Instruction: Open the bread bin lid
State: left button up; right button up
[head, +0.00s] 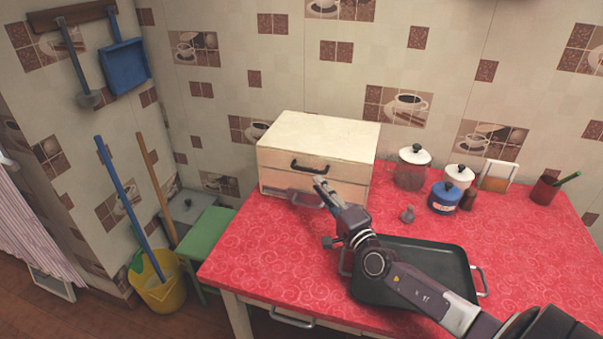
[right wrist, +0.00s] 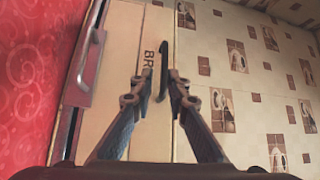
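The cream bread bin (head: 330,131) stands at the back left of the red counter, its lid shut. A dark bar handle (head: 309,167) is on its upper front. In the right wrist view, the bread bin front (right wrist: 125,50) shows part of its lettering, and the dark handle (right wrist: 164,55) appears between and just beyond my fingertips. My right gripper (head: 320,183) is in front of the bin, just below and right of the handle. In the right wrist view, the right gripper (right wrist: 163,76) is open and empty; contact with the handle cannot be told. My left gripper is out of view.
A lower grey handle (head: 305,198) is on the bin's base. A black tray (head: 430,258) lies under my right arm. A glass jar (head: 411,174), a blue pot (head: 443,197) and a small shaker (head: 407,214) stand right of the bin. The counter's front left is clear.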

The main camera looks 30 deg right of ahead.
aim_at(309, 171)
jog(key=shift+w+r, duration=0.4)
jog(key=shift+r, duration=0.15)
jog(key=w, duration=0.5)
jog(key=shift+w+d+r, duration=0.15)
jog(key=shift+w+r, duration=0.05)
jog(key=shift+w, duration=0.3)
jog(key=shift+c, duration=0.3)
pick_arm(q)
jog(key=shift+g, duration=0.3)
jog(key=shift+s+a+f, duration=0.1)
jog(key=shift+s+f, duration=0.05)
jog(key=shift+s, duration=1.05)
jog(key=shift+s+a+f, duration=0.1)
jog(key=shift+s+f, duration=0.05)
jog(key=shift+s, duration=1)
pick_arm(e)
grip_shut()
